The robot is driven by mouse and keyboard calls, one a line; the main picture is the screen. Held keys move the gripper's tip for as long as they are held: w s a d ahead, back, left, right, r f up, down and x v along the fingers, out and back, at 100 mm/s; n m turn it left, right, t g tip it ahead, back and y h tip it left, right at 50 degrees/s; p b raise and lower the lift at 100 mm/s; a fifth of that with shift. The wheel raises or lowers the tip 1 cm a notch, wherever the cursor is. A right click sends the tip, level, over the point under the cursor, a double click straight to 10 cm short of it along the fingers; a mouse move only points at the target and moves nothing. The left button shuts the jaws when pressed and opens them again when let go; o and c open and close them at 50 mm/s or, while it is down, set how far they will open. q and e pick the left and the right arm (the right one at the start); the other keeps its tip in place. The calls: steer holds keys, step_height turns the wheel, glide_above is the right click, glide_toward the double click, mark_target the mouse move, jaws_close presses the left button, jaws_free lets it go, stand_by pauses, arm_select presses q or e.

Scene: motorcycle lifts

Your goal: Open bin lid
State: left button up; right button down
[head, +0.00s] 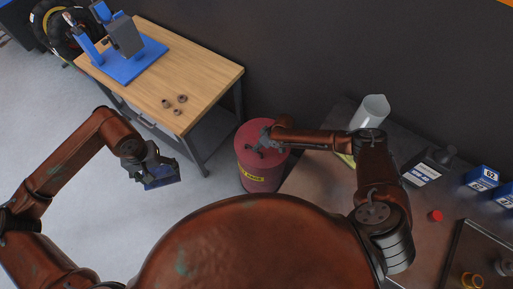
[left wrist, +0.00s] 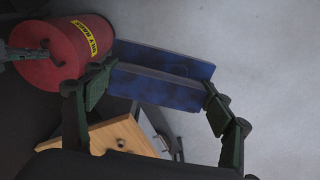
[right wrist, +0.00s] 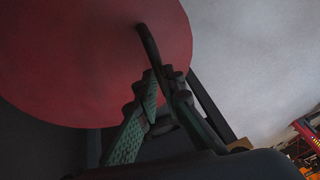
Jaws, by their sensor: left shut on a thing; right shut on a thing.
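A red cylindrical bin (head: 262,178) with a yellow label stands between the workbench and the counter. Its round red lid (head: 246,133) lies on top, with no clear gap visible. My right gripper (head: 262,146) is over the lid. In the right wrist view its fingers (right wrist: 165,82) are closed on a dark curved handle (right wrist: 148,42) on the red lid. My left gripper (head: 156,172) is over the floor, left of the bin, shut on a blue angled piece (left wrist: 165,75). The bin also shows in the left wrist view (left wrist: 70,60).
A wooden workbench (head: 210,72) holds a blue stand (head: 135,62) and several small brown rings. The counter (head: 320,185) at right holds a white container (head: 371,110), blue boxes (head: 483,177), a red cap (head: 436,216) and a tray (head: 458,255). Grey floor is clear at left.

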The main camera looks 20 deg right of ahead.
steer(key=shift+s+a+f, duration=0.2)
steer(key=shift+a+f, duration=0.1)
steer(key=shift+f, duration=0.05)
steer(key=shift+w+r+b, duration=0.25)
steer(key=shift+r+b, duration=0.1)
steer(key=shift+b, duration=0.25)
steer(key=c, duration=2)
jaws_free()
steer(key=shift+w+d+r, duration=0.1)
steer(key=shift+d, duration=0.25)
steer(key=shift+r, duration=0.15)
steer(key=v, duration=1.1)
steer(key=shift+d+r, duration=0.25)
steer(key=shift+d, duration=0.1)
